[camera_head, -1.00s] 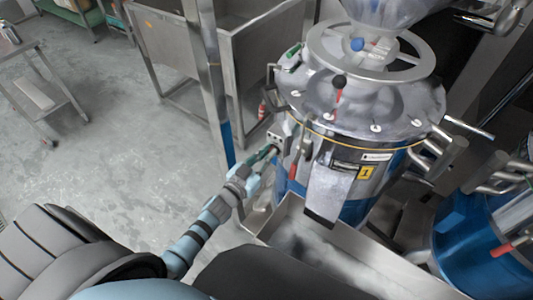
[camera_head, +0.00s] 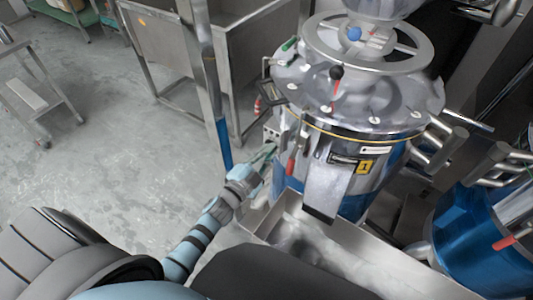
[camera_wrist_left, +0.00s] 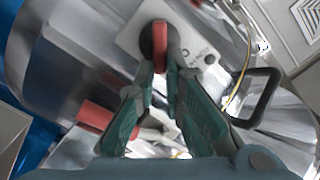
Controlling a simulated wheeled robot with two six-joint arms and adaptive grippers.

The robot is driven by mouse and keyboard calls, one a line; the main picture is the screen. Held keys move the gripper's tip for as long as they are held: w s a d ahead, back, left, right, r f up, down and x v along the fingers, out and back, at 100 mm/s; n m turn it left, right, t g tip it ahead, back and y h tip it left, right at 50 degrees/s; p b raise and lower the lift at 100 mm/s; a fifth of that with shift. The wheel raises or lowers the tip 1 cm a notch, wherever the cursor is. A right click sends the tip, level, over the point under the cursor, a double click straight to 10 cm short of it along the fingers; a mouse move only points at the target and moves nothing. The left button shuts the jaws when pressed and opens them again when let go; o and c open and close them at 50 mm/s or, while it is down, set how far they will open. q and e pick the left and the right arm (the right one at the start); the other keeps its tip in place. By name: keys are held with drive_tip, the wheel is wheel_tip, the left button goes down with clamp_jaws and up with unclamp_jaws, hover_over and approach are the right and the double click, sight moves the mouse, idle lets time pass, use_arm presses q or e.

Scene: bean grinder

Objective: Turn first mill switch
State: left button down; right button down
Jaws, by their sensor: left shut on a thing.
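The first mill (camera_head: 325,165) is a metal drum with blue parts and a yellow label reading 1. Its switch box (camera_head: 271,134) is a small light panel on the drum's left side. In the left wrist view a red switch knob (camera_wrist_left: 160,45) stands on a pale plate with a dark round base. My left gripper (camera_head: 266,152) reaches the box from the lower left. In the wrist view its green fingertips (camera_wrist_left: 161,72) are close together on the red knob, one on each side. The fingers partly hide the knob's near end. My right gripper is not in view.
A red-handled lever (camera_head: 291,165) is on the drum just right of my left gripper. A metal tray (camera_head: 345,242) sits in front below the mill. A second blue mill (camera_head: 465,245) stands at the right. A steel post (camera_head: 205,85) rises behind my left arm.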

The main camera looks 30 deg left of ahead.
use_arm(q)
drive_tip(key=shift+d+f+m+b, duration=0.1)
drive_tip(key=shift+f+m+b, duration=0.3)
drive_tip(key=shift+m, duration=0.95)
drive_tip(key=shift+d+f+m+b, duration=0.15)
drive_tip(key=shift+m+b, duration=0.5)
drive_tip(key=shift+m, duration=0.65)
drive_tip(key=shift+f+m+b, duration=0.25)
drive_tip(key=shift+m+b, duration=0.3)
drive_tip(key=shift+m, duration=0.8)
drive_tip(key=c, duration=1.7)
unclamp_jaws()
drive_tip(key=s, duration=0.4)
drive_tip(key=s+a, duration=0.1)
drive_tip(key=s, duration=0.7)
drive_tip(key=shift+a, duration=0.3)
